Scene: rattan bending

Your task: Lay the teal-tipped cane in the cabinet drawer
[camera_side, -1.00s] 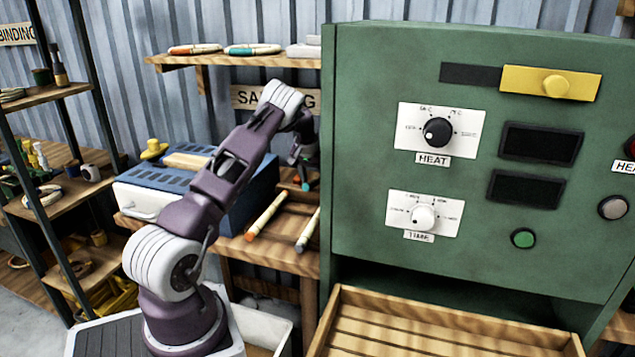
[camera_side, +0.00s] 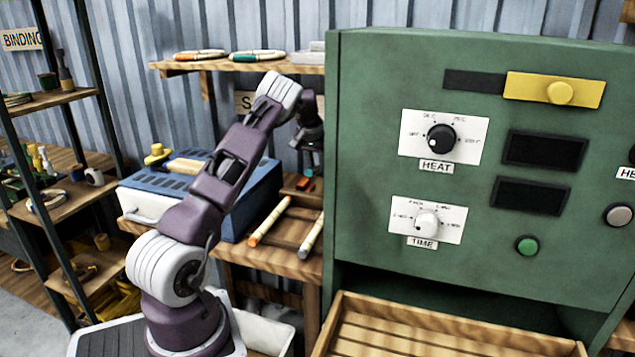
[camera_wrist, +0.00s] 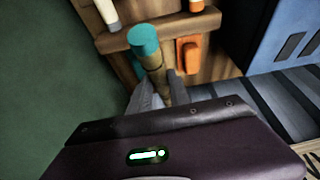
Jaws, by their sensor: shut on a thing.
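The teal-tipped cane (camera_wrist: 146,42) is between my gripper's fingers (camera_wrist: 161,90) in the wrist view, its teal end pointing away from the wrist. A slatted wooden drawer (camera_side: 450,322) sits open beneath the cabinet front, lower right of the gripper.
An orange-tipped cane (camera_side: 270,221) and a grey-tipped cane (camera_side: 311,237) lie on the bench rack. A small orange item (camera_wrist: 188,55) is near the held cane. A blue box (camera_side: 240,205) stands left of the gripper. The cabinet's side wall is close on the right.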

